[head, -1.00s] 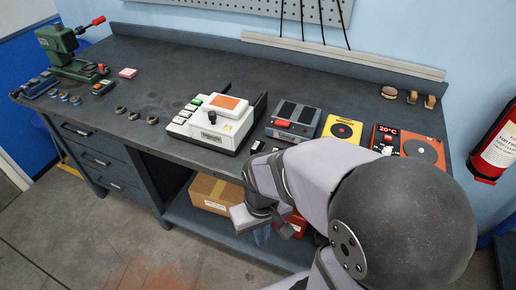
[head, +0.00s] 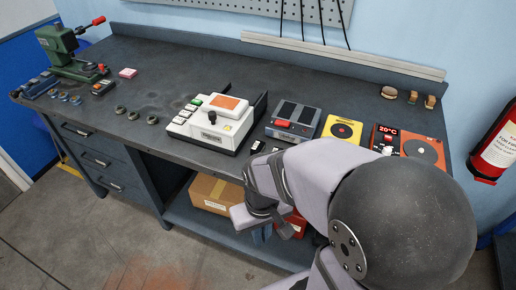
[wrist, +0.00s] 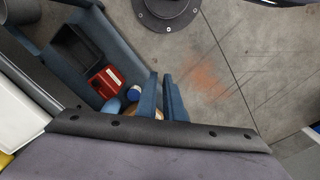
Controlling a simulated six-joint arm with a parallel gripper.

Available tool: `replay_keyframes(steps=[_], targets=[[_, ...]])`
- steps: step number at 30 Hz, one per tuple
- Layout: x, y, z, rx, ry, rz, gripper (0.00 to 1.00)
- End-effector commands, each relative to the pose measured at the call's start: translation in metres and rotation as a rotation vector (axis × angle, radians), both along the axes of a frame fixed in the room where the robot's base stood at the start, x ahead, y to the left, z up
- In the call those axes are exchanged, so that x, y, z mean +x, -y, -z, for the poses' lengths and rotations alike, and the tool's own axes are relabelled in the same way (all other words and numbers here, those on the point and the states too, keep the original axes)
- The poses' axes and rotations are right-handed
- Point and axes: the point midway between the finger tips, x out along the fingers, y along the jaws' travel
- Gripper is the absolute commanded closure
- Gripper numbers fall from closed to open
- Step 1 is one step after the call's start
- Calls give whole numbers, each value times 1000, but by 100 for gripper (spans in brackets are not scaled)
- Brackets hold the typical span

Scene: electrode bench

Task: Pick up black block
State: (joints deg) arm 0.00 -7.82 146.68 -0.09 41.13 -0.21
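No block is plainly the black block. Small dark pieces with pale marks (head: 258,146) lie near the bench's front edge, right of the white press, partly hidden by my arm; I cannot tell if one of them is it. My gripper (wrist: 161,76) has two blue fingers with a narrow gap between them and nothing visible held. In the head view it hangs in front of the bench, below the top, mostly hidden behind my wrist. In the wrist view the fingers point over the floor beside the lower shelf.
The bench top (head: 185,75) carries a white press (head: 215,130), a grey device (head: 293,120), a yellow plate (head: 342,130) and an orange hotplate (head: 420,148). A cardboard box (head: 215,192) sits on the lower shelf. A black bin (wrist: 78,52) and red box (wrist: 104,82) show below.

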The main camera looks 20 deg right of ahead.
Motion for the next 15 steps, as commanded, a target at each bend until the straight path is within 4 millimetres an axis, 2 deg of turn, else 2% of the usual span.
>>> replay_keyframes(steps=[1, 4, 15], targets=[[0, 0, 0, 0, 0, 0, 78], [0, 0, 0, 0, 0, 0, 55], [4, -2, 0, 3, 9, -4, 54]])
